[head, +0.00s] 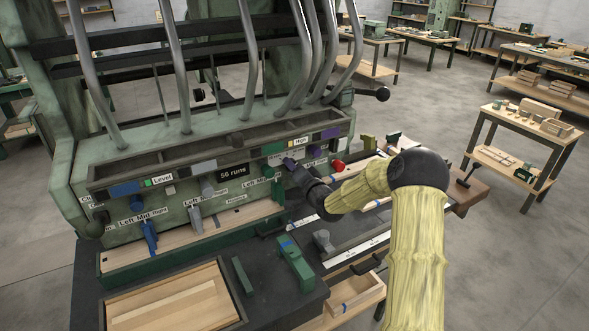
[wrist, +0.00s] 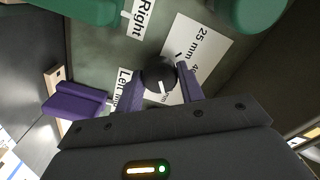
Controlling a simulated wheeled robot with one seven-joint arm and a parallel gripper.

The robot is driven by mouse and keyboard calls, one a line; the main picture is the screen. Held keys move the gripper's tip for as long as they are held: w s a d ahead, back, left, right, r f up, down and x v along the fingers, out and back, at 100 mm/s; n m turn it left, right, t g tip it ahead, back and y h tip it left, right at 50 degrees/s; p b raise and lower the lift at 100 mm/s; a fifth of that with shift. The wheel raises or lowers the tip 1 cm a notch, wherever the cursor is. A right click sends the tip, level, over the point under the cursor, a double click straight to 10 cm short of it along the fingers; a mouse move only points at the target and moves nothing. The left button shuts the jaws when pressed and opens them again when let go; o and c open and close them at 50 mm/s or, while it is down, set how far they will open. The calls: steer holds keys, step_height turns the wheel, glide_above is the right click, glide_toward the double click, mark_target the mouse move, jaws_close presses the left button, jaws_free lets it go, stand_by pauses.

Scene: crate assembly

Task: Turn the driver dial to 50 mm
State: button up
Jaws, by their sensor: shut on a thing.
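The driver dial (wrist: 157,72) is a round black knob with a white pointer mark, in the wrist view. My gripper (wrist: 160,84) has one finger on each side of the knob and is shut on it. The pointer mark points down in that view, toward my palm. A white scale plate (wrist: 212,48) beside the knob reads "25 mm"; its other markings are partly hidden by the fingers and knob, and I cannot read a 50 mm mark. In the head view my gripper (head: 300,172) is at the green machine's front panel (head: 232,190), and the dial is hidden there.
Around the dial in the wrist view are a purple part (wrist: 75,105), a green part (wrist: 258,12) and a "Right" label (wrist: 140,18). In the head view, a blue lever (head: 150,237) and a red knob (head: 337,167) are on the panel. A dark bench (head: 262,302) lies below.

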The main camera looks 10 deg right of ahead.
steer(key=shift+d, duration=0.1)
steer(key=o, duration=1)
steer(key=b+v, duration=0.3)
steer(key=v, duration=1.4)
steer(key=shift+s+b, duration=0.15)
steer(key=shift+b, duration=0.2)
